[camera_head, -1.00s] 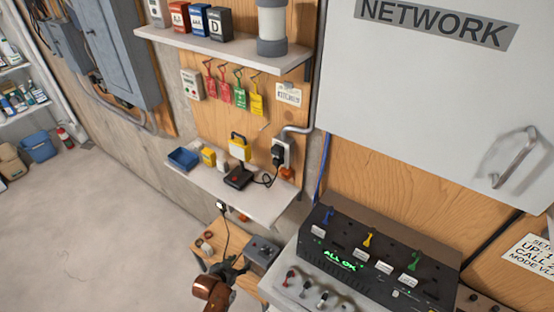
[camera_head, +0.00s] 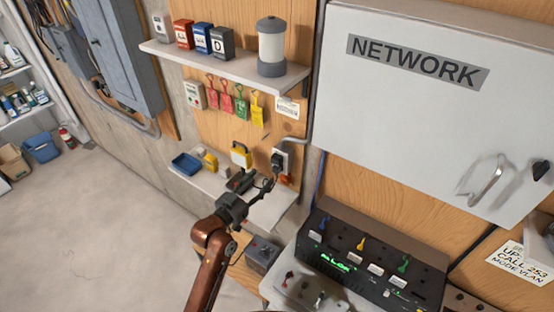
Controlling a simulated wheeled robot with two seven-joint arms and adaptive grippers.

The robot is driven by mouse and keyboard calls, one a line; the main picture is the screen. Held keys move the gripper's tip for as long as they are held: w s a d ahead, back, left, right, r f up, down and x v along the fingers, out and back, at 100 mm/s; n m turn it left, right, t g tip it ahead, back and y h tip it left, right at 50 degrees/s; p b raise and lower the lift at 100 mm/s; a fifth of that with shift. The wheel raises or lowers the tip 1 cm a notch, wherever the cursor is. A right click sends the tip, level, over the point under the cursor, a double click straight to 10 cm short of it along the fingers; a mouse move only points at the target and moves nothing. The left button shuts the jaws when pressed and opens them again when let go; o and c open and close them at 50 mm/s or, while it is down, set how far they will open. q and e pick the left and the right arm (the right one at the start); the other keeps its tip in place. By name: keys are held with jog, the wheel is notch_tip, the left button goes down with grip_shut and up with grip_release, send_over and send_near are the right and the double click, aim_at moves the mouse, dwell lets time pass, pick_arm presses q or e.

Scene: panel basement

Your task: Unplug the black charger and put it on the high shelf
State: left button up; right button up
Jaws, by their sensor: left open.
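The black charger (camera_head: 278,161) sits in the wall outlet (camera_head: 285,150) just above the lower shelf. My left gripper (camera_head: 267,186) is open and in front of the lower shelf, its fingertips just below the charger in the picture; whether they touch it or its cable I cannot tell. The gripper partly hides the black device (camera_head: 238,181) on that shelf and the cable. The high shelf (camera_head: 222,62) is above, on the wooden panel. My right gripper is not in view.
The high shelf holds red, blue and black boxes (camera_head: 202,38) and a grey-white canister (camera_head: 271,48). Coloured tags (camera_head: 241,104) hang below it. The lower shelf (camera_head: 271,212) also carries a blue tray (camera_head: 186,164). The NETWORK cabinet (camera_head: 420,110) bounds the right side.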

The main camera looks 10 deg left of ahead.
aim_at(274, 163)
pick_arm(q)
jog(key=shift+w+r, duration=0.1)
jog(key=shift+r, duration=0.1)
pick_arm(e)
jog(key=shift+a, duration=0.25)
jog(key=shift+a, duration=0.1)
pick_arm(q)
jog(key=b+x, duration=0.1)
jog(key=x, duration=0.6)
jog(key=shift+x, duration=1)
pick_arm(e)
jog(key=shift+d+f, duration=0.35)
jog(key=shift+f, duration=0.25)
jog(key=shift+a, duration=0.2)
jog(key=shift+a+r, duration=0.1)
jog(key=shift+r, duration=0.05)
